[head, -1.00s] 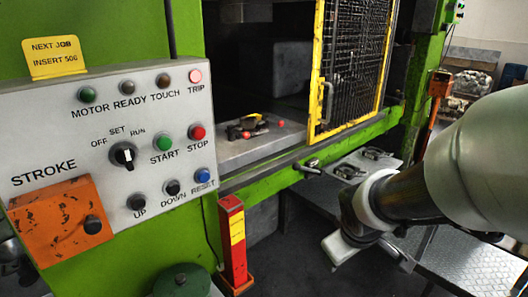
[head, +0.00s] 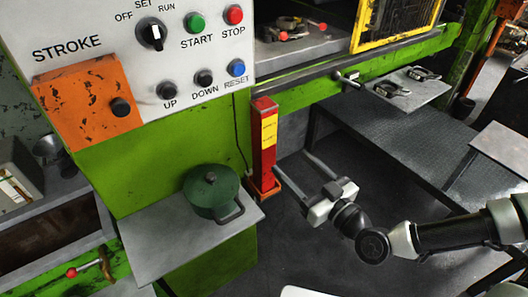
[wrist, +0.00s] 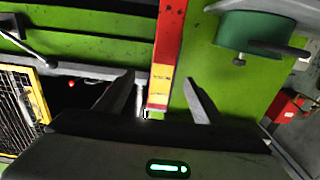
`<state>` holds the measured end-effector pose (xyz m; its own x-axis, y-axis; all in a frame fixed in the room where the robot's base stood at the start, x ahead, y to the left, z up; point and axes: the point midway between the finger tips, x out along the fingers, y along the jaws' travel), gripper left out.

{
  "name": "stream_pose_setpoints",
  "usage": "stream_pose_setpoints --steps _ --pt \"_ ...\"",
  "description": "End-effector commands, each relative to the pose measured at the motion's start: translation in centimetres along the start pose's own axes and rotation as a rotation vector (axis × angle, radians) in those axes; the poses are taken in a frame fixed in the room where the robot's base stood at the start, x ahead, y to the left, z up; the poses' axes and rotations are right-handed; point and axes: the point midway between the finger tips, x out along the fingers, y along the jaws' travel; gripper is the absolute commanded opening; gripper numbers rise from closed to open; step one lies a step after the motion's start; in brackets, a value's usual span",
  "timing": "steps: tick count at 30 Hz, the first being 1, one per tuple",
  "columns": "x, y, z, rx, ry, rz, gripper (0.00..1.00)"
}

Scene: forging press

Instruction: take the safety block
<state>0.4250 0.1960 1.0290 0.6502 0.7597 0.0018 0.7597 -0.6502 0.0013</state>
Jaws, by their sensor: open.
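The safety block is a red upright post (head: 263,145) with a yellow label, standing in an orange-red foot beside the green press frame in the head view. My gripper (head: 290,161) is open and empty, low and to the right of the block, its two fingers pointing toward it. In the wrist view the red block (wrist: 170,45) runs down from the top edge toward the space between my open fingers (wrist: 160,78). The block looks beyond the fingertips, and I cannot tell the exact gap.
A green lidded pot (head: 212,190) stands on a grey shelf (head: 165,235) left of the block. The control panel (head: 150,50) is above. A tray with metal clamps (head: 395,90) juts out at the right. Dark floor lies open below my gripper.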

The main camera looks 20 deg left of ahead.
Motion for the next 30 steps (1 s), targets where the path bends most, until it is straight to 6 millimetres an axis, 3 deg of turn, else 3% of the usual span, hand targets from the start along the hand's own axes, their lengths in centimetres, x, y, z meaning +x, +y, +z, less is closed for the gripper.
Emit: stream_pose_setpoints --steps 3,5,18,20,24,30 --pt "2.2 -0.2 0.0 0.0 0.007 -0.004 0.62" --pt "2.3 0.3 0.8 -0.005 0.006 0.003 0.62" --pt "4.3 -0.1 1.0 -0.003 0.0 -0.002 0.62" --pt "5.9 -0.3 0.0 0.001 0.001 -0.006 0.62" --pt "8.8 -0.3 0.0 0.002 0.001 -0.004 0.62" --pt "11.3 -0.2 0.0 0.002 0.0 -0.003 0.62"
